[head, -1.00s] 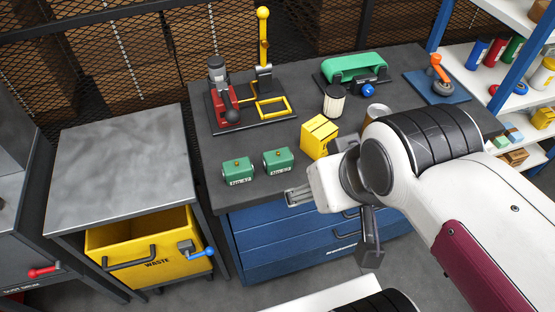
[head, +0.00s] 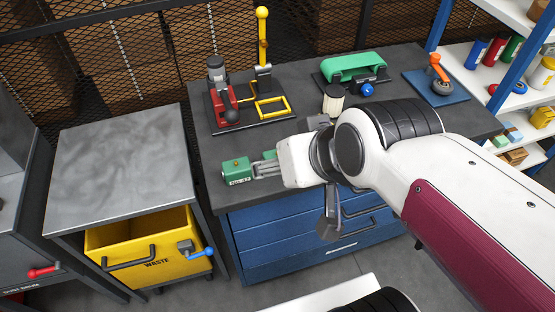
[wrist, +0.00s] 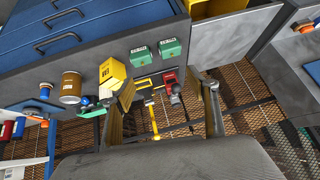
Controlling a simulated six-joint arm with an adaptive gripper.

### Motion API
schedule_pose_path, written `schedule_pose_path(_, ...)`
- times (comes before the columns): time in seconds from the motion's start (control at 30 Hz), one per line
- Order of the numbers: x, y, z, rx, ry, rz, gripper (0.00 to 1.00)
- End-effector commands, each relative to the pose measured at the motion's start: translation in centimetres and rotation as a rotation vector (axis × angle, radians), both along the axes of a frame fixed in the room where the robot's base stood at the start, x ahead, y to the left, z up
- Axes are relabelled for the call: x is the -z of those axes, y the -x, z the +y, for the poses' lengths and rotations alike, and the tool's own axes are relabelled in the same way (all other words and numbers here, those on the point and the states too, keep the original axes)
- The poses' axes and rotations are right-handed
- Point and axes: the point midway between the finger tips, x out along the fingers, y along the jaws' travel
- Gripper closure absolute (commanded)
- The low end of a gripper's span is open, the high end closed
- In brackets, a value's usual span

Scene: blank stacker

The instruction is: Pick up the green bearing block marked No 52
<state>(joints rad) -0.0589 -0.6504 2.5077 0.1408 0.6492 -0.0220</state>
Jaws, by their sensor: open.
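Two green bearing blocks sit on the dark bench top near its front left corner. The left block (head: 236,171) appears marked No 47. The right block (head: 270,155), whose label read like No 52 earlier, is mostly hidden behind my gripper (head: 258,171) in the head view. In the wrist view it is the block (wrist: 140,54) nearer the yellow box, with the other block (wrist: 170,47) beside it. My gripper (wrist: 169,94) is open and empty, its fingers spread.
A yellow box (wrist: 112,70) stands beside the blocks, hidden by my arm in the head view. A yellow waste bin (head: 150,245) and grey cabinet (head: 115,150) are left of the bench.

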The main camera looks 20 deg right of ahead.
Motion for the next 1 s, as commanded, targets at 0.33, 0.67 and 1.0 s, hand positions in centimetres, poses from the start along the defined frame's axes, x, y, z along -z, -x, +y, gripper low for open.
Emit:
schedule_pose_path(0.33,-1.3,-7.0,3.8,0.037,-0.148,-0.172,0.41)
schedule_pose_path(0.67,-2.1,-12.6,4.9,0.147,-0.237,-0.324,0.41)
schedule_pose_path(1.0,-0.3,-16.9,4.6,0.334,-0.289,-0.417,0.41)
